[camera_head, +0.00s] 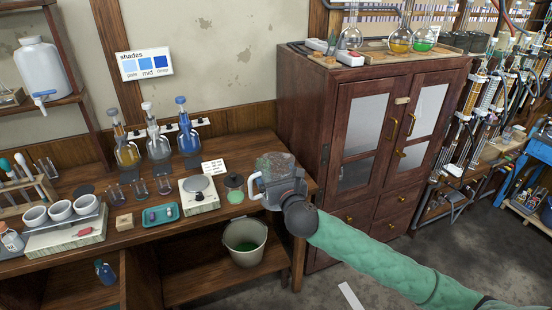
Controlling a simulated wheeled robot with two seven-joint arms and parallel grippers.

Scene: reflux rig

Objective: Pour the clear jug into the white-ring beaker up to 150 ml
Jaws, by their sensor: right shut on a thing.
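My right gripper (277,188) is shut on the clear jug (274,164) near the right end of the wooden bench. The jug looks roughly upright, with its pale handle on the left; the gripper and wrist hide its lower part. I cannot tell whether it touches the bench. Small clear glass vessels (140,188) stand on the bench left of the balance, apart from the jug. I cannot make out a white ring or graduation marks on any of them. My left gripper is not in view.
A teal tray (160,215) lies in front. A bucket (245,240) with green liquid sits below. A tall cabinet (350,140) bounds the right.

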